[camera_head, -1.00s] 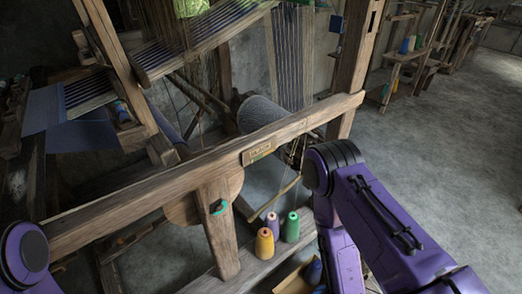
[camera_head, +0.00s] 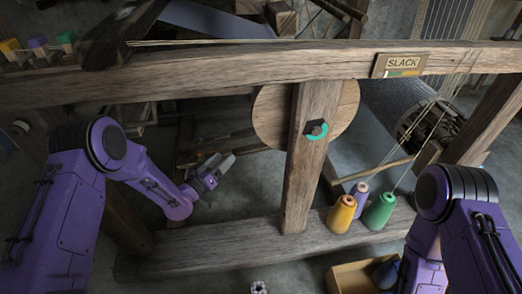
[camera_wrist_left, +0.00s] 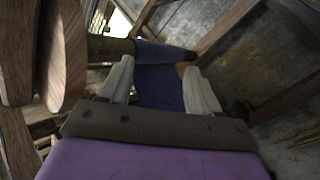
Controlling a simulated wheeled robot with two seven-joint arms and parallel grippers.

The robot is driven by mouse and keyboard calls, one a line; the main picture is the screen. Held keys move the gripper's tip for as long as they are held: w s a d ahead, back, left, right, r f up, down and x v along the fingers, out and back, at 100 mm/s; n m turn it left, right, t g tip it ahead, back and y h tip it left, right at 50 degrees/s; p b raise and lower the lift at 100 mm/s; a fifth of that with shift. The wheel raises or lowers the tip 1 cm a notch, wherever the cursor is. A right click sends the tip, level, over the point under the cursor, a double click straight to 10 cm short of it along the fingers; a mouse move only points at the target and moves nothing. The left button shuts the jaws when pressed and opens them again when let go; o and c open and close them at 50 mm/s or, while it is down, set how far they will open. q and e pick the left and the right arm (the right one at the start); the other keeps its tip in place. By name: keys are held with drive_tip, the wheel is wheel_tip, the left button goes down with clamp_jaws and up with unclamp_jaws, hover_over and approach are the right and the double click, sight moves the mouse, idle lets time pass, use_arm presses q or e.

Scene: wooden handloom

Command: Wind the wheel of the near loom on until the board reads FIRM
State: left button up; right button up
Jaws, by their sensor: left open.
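The near loom's wheel is a round wooden disc (camera_head: 271,118), partly hidden behind an upright post (camera_head: 310,165). A dark hub with a green arc (camera_head: 317,130) shows on the post in front of it. The board (camera_head: 402,65) on the top beam reads SLACK, with a small coloured strip below the word. My left gripper (camera_head: 222,165) is open, left of and lower than the wheel, and apart from it. In the left wrist view, the left gripper (camera_wrist_left: 160,85) has spread pale fingers, with blue cloth (camera_wrist_left: 161,88) beyond them. My right arm shows at lower right; its gripper is out of sight.
Yellow, purple and green thread cones (camera_head: 380,211) stand on the lower beam (camera_head: 210,250) right of the post. A cardboard box (camera_head: 345,276) sits on the floor below. The long top beam (camera_head: 200,75) crosses above my left arm.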

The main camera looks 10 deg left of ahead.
use_arm(q)
drive_tip(key=w+d+r+m+g+h+b, duration=0.2)
drive_tip(key=w+r+m+g+h, duration=0.1)
drive_tip(key=r+m+h, duration=0.6)
drive_tip(key=m+g+h, duration=0.5)
drive_tip(key=m+g, duration=0.1)
drive_tip(key=g, duration=0.1)
approach(260, 120)
drive_tip(key=x, duration=0.3)
drive_tip(key=w+x, duration=0.1)
drive_tip(key=x, duration=0.2)
drive_tip(key=f+x, duration=0.1)
drive_tip(key=x, duration=0.2)
drive_tip(key=shift+w+d, duration=0.3)
drive_tip(key=shift+w, duration=0.2)
use_arm(e)
wheel_tip(260, 120, down, 4)
use_arm(q)
drive_tip(key=shift+c, duration=0.3)
